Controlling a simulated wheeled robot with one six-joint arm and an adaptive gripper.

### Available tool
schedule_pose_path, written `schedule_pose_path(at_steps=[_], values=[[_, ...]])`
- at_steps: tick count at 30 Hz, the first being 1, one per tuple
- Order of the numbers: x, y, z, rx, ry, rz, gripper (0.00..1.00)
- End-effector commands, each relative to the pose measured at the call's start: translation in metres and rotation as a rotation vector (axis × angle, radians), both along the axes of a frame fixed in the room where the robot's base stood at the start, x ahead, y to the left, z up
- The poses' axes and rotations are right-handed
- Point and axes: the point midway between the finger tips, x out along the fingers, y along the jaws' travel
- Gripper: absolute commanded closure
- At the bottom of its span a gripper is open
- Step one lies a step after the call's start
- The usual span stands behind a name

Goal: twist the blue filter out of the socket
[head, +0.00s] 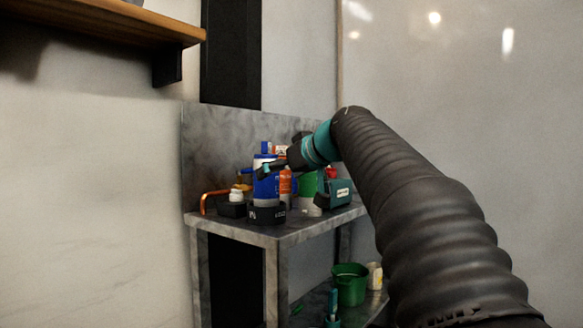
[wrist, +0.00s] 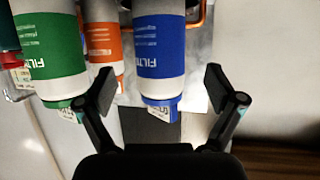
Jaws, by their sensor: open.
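The blue filter (head: 266,187) is a white and blue cylinder standing upright in a dark round socket (head: 266,214) near the front of the grey worktop. In the wrist view, the blue filter (wrist: 158,50) appears upside down, with its blue top and a small pale tag lying between my fingers. My gripper (wrist: 160,88) is open, one finger on each side of the filter, with visible gaps. In the head view my gripper (head: 272,169) reaches in from the right at the filter's upper part. The socket is not clearly visible in the wrist view.
An orange filter (head: 286,183) and a green filter (head: 308,186) stand close to the right. A teal box (head: 339,193) sits at the worktop's right edge. A copper pipe (head: 206,197) is at left. A green bucket (head: 350,284) stands on the lower shelf.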

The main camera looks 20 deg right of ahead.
Motion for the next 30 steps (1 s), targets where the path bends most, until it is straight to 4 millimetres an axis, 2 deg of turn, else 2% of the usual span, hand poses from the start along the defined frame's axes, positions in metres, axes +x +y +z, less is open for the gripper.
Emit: schedule_pose_path(at_steps=[3,10,16,24,25,30], values=[[0.018,0.008,-0.008,-0.001,0.002,0.002,0.07],[0.043,0.018,-0.02,0.0,0.001,0.001,0.07],[0.053,0.022,-0.024,-0.001,-0.001,-0.001,0.07],[0.054,0.023,-0.024,-0.001,-0.001,-0.001,0.07],[0.054,0.023,-0.024,-0.001,-0.001,-0.001,0.1],[0.053,0.022,-0.024,0.0,0.0,-0.001,0.52]])
